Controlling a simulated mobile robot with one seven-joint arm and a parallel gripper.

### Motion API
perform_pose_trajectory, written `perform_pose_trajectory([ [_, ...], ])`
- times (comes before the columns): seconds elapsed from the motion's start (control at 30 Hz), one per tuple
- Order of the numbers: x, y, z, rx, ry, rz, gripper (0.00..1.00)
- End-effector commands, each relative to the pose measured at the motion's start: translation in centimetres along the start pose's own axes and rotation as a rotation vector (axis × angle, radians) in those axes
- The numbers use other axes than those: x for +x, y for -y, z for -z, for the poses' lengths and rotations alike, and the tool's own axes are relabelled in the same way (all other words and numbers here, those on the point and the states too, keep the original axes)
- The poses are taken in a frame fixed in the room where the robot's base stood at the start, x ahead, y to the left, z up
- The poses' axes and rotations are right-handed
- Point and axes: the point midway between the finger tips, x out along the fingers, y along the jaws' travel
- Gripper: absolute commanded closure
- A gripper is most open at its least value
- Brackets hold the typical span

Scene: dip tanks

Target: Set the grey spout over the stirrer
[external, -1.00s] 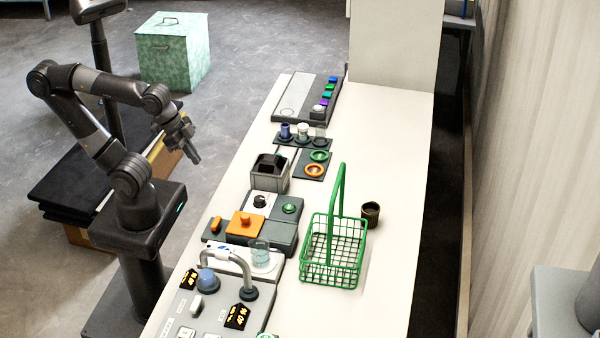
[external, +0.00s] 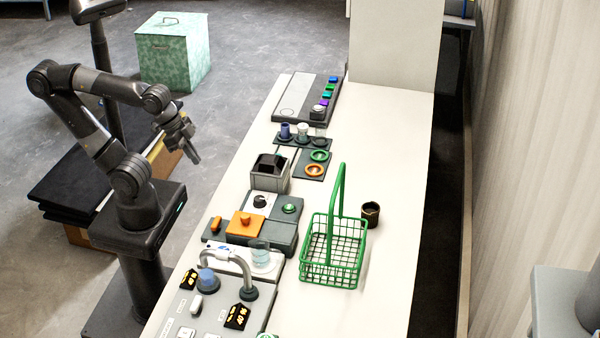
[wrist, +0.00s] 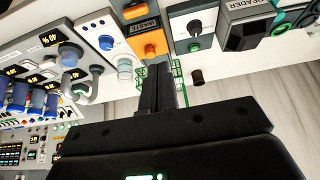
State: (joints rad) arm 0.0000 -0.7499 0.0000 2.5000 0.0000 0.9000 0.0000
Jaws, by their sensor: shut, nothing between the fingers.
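The grey spout (external: 243,268) is a curved pipe rising from a dark round base on the grey control panel. It arches left towards a blue knob, and its free end is beside the glass beaker, not above it. The stirrer appears to be the white plate (external: 232,255) with that clear beaker (external: 261,256) standing on its right end. In the wrist view the spout (wrist: 94,84) and beaker (wrist: 124,68) show left of the fingers. My gripper (external: 195,158) is shut and empty, up in the air left of the bench and well away from the spout.
A green wire basket (external: 334,255) with a tall handle stands right of the beaker, with a dark cup (external: 371,213) behind it. An orange-topped waste unit (external: 245,225) and a dark-topped reader box (external: 269,173) stand behind the beaker. The bench's right side is mostly clear.

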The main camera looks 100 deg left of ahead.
Motion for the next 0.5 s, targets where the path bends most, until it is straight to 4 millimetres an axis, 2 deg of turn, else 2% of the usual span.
perform_pose_trajectory([
  [0.13,0.0,-0.2,0.3,0.004,0.006,0.0,1.0],
  [0.27,-0.1,-1.1,1.5,0.018,0.037,0.0,1.0],
  [0.5,0.0,-5.0,5.6,0.061,0.127,0.029,1.0],
])
